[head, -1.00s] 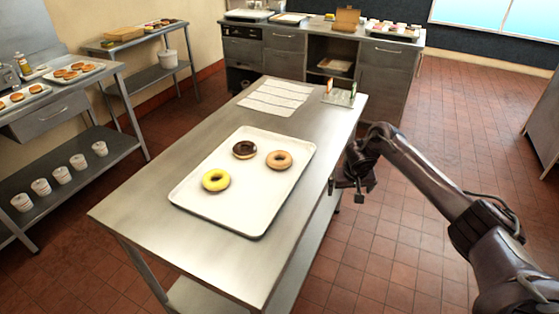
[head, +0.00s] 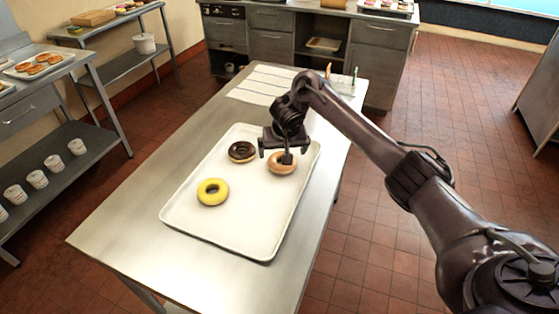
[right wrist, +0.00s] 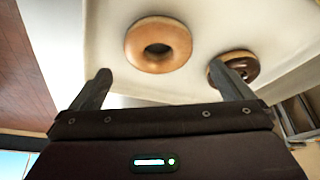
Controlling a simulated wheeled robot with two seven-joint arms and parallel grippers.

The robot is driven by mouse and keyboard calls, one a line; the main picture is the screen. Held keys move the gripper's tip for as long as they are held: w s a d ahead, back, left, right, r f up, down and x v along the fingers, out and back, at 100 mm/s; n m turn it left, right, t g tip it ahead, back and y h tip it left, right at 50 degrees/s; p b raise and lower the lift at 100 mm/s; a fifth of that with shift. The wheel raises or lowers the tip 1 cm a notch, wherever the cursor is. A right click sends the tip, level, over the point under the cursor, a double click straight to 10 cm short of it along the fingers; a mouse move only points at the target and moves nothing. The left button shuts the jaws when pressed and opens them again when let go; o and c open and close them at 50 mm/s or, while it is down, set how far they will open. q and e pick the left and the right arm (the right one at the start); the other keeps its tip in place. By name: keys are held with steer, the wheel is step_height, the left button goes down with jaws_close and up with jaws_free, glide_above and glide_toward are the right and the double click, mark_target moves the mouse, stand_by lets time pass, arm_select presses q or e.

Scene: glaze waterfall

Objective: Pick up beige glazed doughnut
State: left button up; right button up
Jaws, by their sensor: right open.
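The beige glazed doughnut (head: 281,166) lies on the white tray (head: 240,236), at its far right part. My right gripper (head: 276,156) is over it in the head view and covers part of it. In the right wrist view the doughnut (right wrist: 158,44) shows whole, beyond the two fingers (right wrist: 165,85), which are apart with nothing between them. The chocolate doughnut (head: 242,152) lies just left of the gripper in the head view. It also shows in the right wrist view (right wrist: 243,68), partly behind one finger. My left gripper is not in view.
A yellow doughnut (head: 212,192) lies on the tray's left part. The tray rests on a steel table (head: 120,232) with bare room at left and front. White sheets (head: 262,84) and a small rack (head: 341,84) are at the table's far end.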

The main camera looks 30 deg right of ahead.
steer(key=shift+d+f, duration=0.15)
steer(key=shift+f, duration=0.8)
steer(key=shift+p+x, duration=0.3)
steer(key=shift+x, duration=1.65)
steer(key=shift+w+r, duration=0.1)
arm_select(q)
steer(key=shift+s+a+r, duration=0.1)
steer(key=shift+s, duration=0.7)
arm_select(e)
steer(key=c, duration=0.9)
steer(key=shift+r, duration=0.1)
